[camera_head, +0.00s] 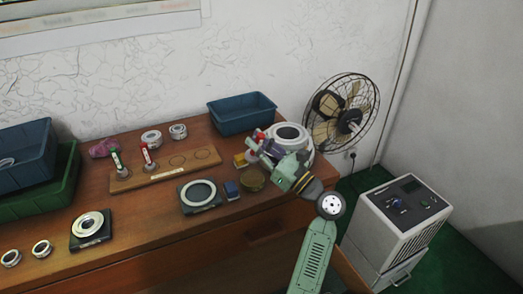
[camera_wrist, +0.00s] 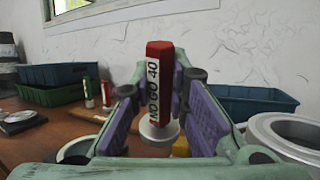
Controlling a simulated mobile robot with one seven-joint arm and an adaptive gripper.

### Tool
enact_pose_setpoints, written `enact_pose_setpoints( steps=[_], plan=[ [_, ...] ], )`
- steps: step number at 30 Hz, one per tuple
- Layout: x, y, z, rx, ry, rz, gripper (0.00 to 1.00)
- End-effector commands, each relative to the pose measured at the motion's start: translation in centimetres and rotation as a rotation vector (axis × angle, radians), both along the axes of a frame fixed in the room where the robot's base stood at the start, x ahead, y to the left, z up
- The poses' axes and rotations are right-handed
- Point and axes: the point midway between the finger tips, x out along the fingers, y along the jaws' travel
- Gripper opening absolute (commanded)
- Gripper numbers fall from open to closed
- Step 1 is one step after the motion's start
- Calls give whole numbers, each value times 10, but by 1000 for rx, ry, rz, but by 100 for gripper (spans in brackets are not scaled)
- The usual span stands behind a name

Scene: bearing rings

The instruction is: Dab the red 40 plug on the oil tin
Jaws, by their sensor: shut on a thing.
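My gripper (camera_wrist: 157,100) is shut on the red 40 plug (camera_wrist: 160,58), an upright red handle with a white label reading "NO GO 40". The plug's pale round end (camera_wrist: 159,132) hangs below the fingers. In the head view my gripper (camera_head: 262,147) is over the right part of the bench, with a bit of red showing at it. A round olive-brown tin (camera_head: 252,179), apparently the oil tin, stands on the bench just below and in front of my gripper. I cannot tell how far the plug is above it.
A white round housing (camera_head: 305,134) stands close behind my gripper. A dark blue block (camera_head: 231,190) and a ring on a black stand (camera_head: 200,194) are left of the tin. A wooden rack (camera_head: 180,170) holds a green and a red plug. A blue bin (camera_head: 242,112) is behind.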

Motion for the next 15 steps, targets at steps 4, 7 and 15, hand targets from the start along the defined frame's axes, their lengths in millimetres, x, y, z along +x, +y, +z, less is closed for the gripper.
enact_pose_setpoints(
  steps=[4, 7, 15],
  plan=[
    [1, 1, -2, 3, -2, 2, 0],
    [1, 1, -8, 3, -2, 1, 0],
    [1, 0, -37, 2, -4, 0, 0]
  ],
)
